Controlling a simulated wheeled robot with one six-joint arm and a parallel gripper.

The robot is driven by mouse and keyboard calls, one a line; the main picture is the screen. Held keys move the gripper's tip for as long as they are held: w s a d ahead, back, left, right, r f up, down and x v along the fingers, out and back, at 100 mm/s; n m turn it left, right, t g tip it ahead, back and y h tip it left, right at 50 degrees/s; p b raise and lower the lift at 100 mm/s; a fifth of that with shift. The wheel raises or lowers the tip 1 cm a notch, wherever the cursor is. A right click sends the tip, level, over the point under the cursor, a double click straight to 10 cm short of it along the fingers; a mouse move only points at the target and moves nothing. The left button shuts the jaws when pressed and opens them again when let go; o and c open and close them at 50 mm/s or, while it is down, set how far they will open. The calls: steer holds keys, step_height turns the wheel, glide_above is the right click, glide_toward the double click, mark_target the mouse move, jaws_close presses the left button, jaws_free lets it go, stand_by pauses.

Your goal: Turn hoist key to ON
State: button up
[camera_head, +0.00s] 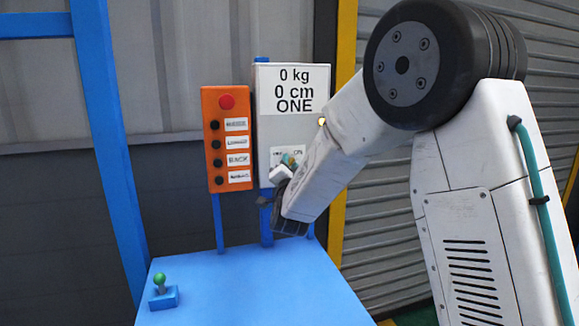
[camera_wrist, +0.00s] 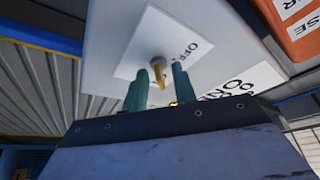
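The hoist key (camera_wrist: 160,78) is a small yellow key in a round grey lock on a white label plate (camera_wrist: 140,47) in the wrist view. The word OFF shows beside it. The plate sits on the grey-white control box (camera_head: 285,128), whose display reads 0 kg, 0 cm, ONE. My gripper (camera_wrist: 160,70) has its two teal fingers on either side of the key, with gaps visible, so it looks open around it. In the head view my gripper (camera_head: 289,162) is at the lower front of the box and largely covers the key and part of the plate.
An orange button box (camera_head: 226,174) with a red knob and several black buttons stands left of the control box. A blue table (camera_head: 245,290) lies below, with a green-topped lever (camera_head: 160,283) at its left. A yellow post (camera_head: 344,60) stands behind on the right.

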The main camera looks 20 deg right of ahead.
steer(key=v, duration=0.8)
